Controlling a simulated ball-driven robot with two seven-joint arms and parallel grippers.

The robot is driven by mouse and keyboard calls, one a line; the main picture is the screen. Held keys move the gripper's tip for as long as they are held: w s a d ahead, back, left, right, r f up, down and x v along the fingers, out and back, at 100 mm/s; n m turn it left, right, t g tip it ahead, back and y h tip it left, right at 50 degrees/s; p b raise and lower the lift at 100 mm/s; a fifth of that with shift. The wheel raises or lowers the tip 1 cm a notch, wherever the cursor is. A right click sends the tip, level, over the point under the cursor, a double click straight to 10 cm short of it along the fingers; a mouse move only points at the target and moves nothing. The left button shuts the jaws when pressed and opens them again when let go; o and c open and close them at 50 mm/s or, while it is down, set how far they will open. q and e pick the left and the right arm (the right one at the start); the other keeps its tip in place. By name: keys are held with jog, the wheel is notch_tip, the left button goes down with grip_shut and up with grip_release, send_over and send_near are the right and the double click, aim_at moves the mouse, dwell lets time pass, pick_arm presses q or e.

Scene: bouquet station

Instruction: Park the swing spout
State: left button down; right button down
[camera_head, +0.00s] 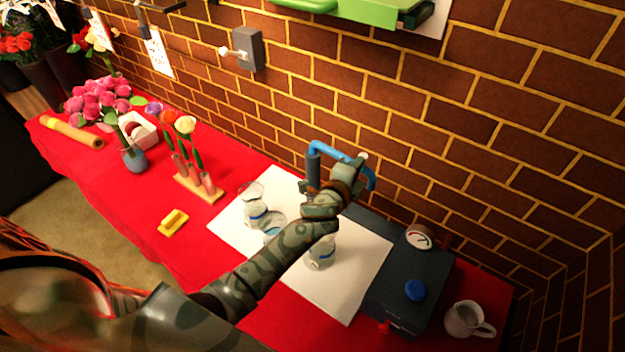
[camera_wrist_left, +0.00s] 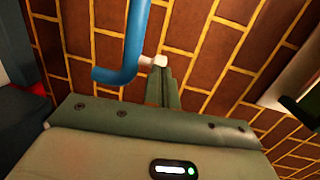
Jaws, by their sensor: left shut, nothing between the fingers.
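The swing spout (camera_head: 330,148) is a blue bent pipe on a dark upright post (camera_head: 313,165), behind the white mat. Its arm runs to the right and its end bends down. A small pale knob (camera_head: 363,155) shows beside the pipe. My left gripper (camera_head: 357,165) is at the spout's outer part, partly covering it. In the left wrist view the blue pipe (camera_wrist_left: 135,40) hangs close to my shut fingers (camera_wrist_left: 166,75), with the pale knob (camera_wrist_left: 155,61) right at their tips. I cannot tell whether they touch. My fingers hold nothing. My right gripper is not in view.
Several clear vessels, one a glass (camera_head: 320,254), stand on the white mat (camera_head: 345,300) under my left arm. A dark box (camera_head: 395,300) with a gauge (camera_head: 418,237) and blue knob (camera_head: 414,290) is to the right, near a mug (camera_head: 466,320). The brick wall is close behind.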

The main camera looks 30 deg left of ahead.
pick_arm(q)
jog(key=shift+w+d+y, duration=0.1)
jog(key=shift+w+y, duration=0.15)
jog(key=shift+y, duration=0.05)
dwell(0.4)
jog(key=s+r, duration=0.2)
jog(key=s, duration=1.4)
jog(key=shift+p, duration=0.4)
jog(key=shift+s, duration=0.15)
